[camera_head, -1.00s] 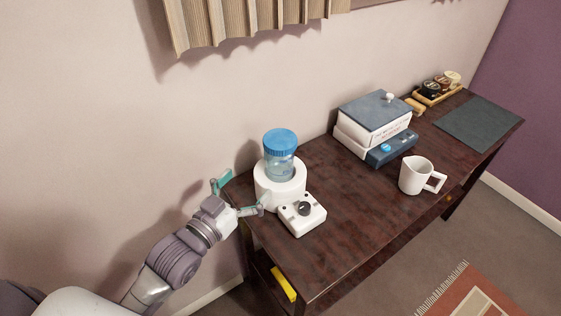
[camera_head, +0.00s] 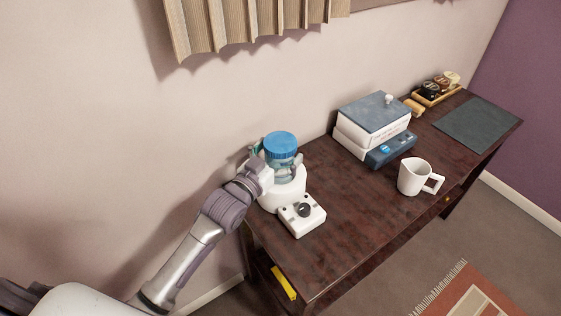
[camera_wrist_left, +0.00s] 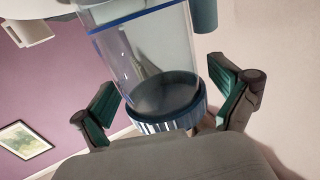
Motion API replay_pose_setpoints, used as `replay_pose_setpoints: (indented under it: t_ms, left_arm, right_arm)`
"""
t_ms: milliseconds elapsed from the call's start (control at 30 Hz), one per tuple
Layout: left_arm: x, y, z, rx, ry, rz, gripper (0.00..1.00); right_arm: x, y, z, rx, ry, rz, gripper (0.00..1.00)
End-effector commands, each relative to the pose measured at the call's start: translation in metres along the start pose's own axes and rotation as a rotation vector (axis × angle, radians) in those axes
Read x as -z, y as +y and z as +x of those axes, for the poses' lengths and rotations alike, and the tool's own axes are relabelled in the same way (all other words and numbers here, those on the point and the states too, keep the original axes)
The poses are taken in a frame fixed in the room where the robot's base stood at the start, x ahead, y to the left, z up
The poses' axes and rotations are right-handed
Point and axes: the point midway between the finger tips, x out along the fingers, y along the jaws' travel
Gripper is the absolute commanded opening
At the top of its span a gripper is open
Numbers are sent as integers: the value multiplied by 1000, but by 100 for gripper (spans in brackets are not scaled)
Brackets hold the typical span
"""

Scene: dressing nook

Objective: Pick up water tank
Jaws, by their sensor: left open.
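The water tank (camera_head: 282,159) is a clear cylinder with a blue lid, upright on a round white base (camera_head: 290,192) with a dial at the near end of the desk. My left gripper (camera_head: 270,151) is at the tank's left side, its fingers around the tank. In the left wrist view the clear tank (camera_wrist_left: 150,55) stands between the two green-padded fingers of the gripper (camera_wrist_left: 168,105), with gaps visible on both sides. The gripper is open. My right gripper is not in view.
The dark wood desk (camera_head: 355,215) also holds a white mug (camera_head: 413,177), a blue and white box-shaped device (camera_head: 372,125), a wooden tray with jars (camera_head: 437,90) and a dark mat (camera_head: 478,122). The wall is close behind the tank.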

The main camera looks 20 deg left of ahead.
Motion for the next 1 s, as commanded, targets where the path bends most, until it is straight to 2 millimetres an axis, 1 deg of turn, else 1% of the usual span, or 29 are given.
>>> replay_pose_setpoints:
  t_ms: [67, 233, 267, 300, 567, 700, 733, 1000]
  left_arm:
    - [0, 0, 4, 0, 0, 1, 99]
    - [0, 0, 3, 0, 0, 1, 99]
    - [0, 0, 3, 0, 0, 1, 97]
    - [0, 0, 3, 0, 0, 1, 90]
    - [0, 0, 3, 0, 0, 1, 47]
    - [0, 0, 3, 0, -1, 1, 24]
    - [0, 0, 3, 0, -1, 1, 20]
    - [2, 0, 3, 0, 2, 1, 20]
  right_arm:
    - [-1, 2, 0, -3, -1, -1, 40]
    - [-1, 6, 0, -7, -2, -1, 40]
    - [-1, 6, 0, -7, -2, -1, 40]
    - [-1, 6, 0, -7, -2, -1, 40]
    - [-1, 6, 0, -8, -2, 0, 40]
    - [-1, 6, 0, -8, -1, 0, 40]
    - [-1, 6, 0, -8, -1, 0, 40]
    - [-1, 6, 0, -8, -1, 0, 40]
